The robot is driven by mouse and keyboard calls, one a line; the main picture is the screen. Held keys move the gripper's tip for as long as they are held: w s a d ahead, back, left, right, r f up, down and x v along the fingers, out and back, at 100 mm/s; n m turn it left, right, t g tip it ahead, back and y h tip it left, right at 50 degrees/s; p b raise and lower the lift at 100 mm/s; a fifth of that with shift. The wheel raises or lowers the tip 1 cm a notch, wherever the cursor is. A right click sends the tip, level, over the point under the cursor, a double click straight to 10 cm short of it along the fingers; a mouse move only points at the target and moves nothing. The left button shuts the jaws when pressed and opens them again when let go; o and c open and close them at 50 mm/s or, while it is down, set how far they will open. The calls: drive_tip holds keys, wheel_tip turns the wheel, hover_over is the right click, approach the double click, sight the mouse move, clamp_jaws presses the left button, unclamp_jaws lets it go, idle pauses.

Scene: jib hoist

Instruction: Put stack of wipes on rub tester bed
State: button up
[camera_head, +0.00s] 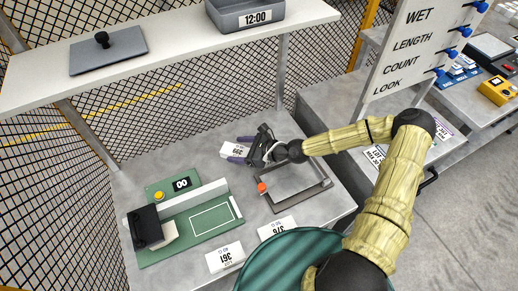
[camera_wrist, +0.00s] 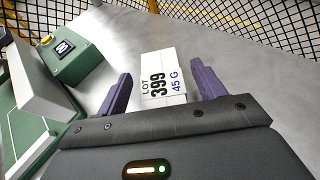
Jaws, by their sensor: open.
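A white stack of wipes marked LOT 399, 45 G (camera_wrist: 160,66) lies on the grey bench; it also shows in the head view (camera_head: 232,150). My gripper (camera_head: 241,148) is open around it. In the wrist view its two purple fingers (camera_wrist: 161,72) stand on either side of the stack, with a gap on both sides. The green rub tester (camera_head: 166,243) is at the left of the bench, with a display reading 00. Its bed (camera_head: 213,219) is a green plate with a white outlined rectangle, and the rectangle is empty. Part of the tester shows at the wrist view's left edge.
White pieces marked 361 (camera_head: 225,257) and 376 (camera_head: 277,229) lie near the front. A grey tray (camera_head: 292,182) with an orange knob is beside my gripper. A shelf (camera_head: 185,38) above holds a lid (camera_head: 108,52) and a 12:00 bin (camera_head: 245,14). Wire mesh stands behind.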

drive_tip(key=b+v, duration=0.1)
drive_tip(key=v, duration=1)
drive_tip(key=shift+r, duration=0.1)
